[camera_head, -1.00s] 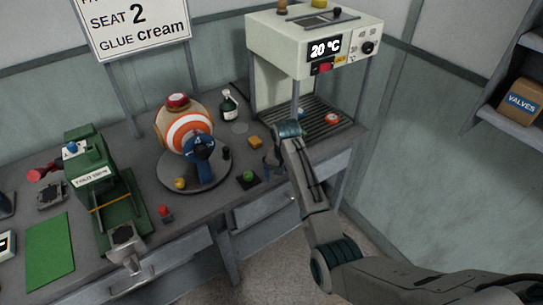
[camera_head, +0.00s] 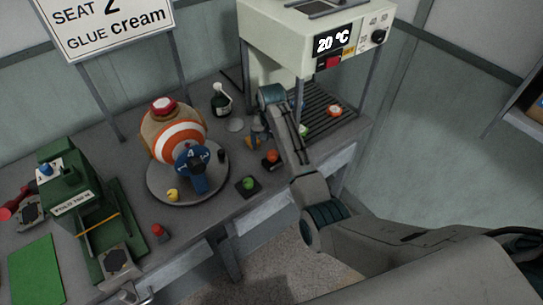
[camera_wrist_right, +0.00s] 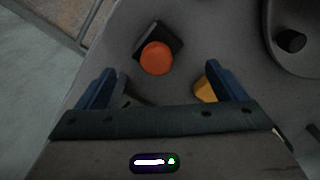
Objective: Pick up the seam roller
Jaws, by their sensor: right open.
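I cannot pick out the seam roller with certainty. A small yellow piece (camera_head: 252,142) lies on the bench in front of the press with the display, partly hidden by my right gripper (camera_head: 260,144). In the right wrist view the yellow piece (camera_wrist_right: 204,90) shows beside the right-hand blue finger, partly covered by it. My right gripper (camera_wrist_right: 163,92) is open, with its fingers apart above the bench. A dark piece (camera_wrist_right: 132,96) shows between them near the left finger, mostly hidden by the gripper body. My left gripper is not in view.
An orange button (camera_head: 271,157) on a black base sits just in front of the right gripper, with a green button (camera_head: 248,183) nearer. A turntable (camera_head: 216,190) with a striped ball stands left. The heated press (camera_head: 300,42) is at the back right.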

